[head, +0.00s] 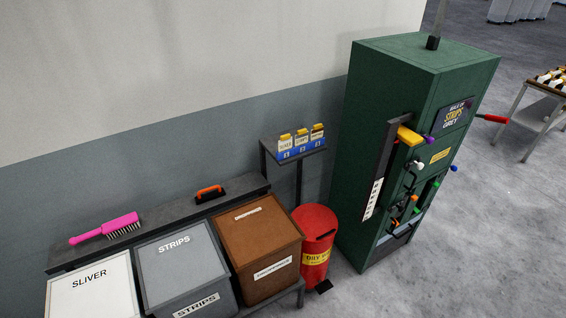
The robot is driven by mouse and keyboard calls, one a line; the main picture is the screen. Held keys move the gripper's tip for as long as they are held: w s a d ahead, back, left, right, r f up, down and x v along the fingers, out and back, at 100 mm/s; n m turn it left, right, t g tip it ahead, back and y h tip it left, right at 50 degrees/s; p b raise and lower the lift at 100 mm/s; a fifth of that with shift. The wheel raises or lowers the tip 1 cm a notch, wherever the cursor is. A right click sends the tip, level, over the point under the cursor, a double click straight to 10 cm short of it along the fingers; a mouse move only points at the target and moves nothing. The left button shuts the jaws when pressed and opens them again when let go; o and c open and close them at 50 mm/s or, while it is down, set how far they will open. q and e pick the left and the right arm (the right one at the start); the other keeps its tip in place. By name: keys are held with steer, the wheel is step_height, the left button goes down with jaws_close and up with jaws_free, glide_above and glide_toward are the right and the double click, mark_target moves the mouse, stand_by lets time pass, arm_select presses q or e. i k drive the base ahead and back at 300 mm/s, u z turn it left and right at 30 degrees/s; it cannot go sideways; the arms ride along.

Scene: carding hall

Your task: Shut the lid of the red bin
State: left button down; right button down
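The red bin (316,268) is a round upright can on the floor, between the brown box and the green cabinet. I see no clear gap under the lid and no view into the bin. Neither of my grippers is in view.
White, grey and brown lidded boxes (270,240) stand left of the bin, with a ledge (160,225) behind holding a pink brush (105,228). A small shelf (280,160) with cartons stands behind the bin. The green cabinet (380,130) is close right. Front-right floor is clear.

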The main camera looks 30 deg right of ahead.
mark_target(320, 224)
steer(key=i, duration=0.65)
steer(key=z, duration=2.15)
